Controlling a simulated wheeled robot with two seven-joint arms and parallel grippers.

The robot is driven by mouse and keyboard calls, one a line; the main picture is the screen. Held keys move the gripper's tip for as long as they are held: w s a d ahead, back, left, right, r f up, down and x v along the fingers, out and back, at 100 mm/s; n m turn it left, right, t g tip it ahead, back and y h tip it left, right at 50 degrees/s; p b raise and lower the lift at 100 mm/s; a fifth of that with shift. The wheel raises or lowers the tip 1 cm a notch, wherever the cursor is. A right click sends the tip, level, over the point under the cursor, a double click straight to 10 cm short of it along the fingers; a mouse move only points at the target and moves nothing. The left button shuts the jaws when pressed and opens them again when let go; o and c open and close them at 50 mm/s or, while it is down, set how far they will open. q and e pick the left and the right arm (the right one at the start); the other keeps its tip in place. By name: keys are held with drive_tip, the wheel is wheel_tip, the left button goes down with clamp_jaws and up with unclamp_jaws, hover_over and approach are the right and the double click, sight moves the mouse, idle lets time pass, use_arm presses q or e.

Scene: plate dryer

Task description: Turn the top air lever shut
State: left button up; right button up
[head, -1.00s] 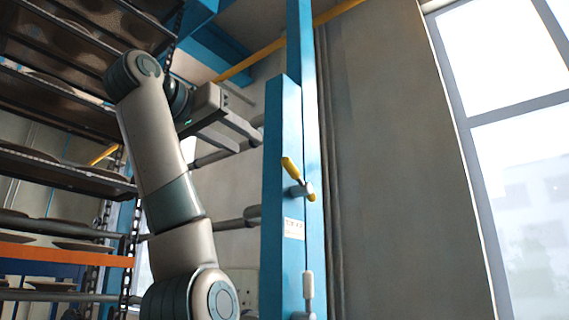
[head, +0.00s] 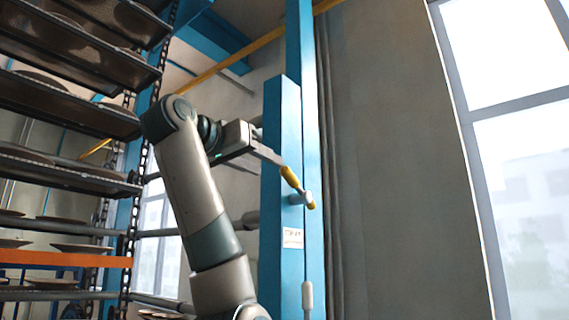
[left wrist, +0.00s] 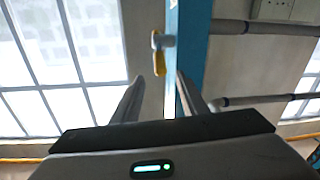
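The top air lever (head: 290,177) has a yellow handle on a grey hub, mounted on the blue post (head: 280,120). Its handle is tilted, with the upper end toward the upper left. My left gripper (head: 270,150) is beside the post, its near finger close to the handle's upper end. In the left wrist view my left gripper (left wrist: 160,78) is open, and the yellow handle (left wrist: 159,64) shows between the two finger lines, near the tips. I cannot tell whether a finger touches it. My right gripper is not in view.
A lower lever (head: 307,295) with a pale handle is on the same post, below a white label (head: 293,238). Racks of plates (head: 70,95) with chains stand at the left. A grey wall panel (head: 390,160) and a window (head: 520,150) are to the right.

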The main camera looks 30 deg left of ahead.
sight(283, 173)
use_arm(q)
drive_tip(key=w+p, duration=0.4)
drive_tip(key=w, duration=0.4)
drive_tip(key=shift+w+r, duration=0.1)
drive_tip(key=shift+w, duration=0.05)
drive_tip(key=shift+w+p, duration=0.3)
drive_tip(key=shift+w, duration=0.25)
clamp_jaws()
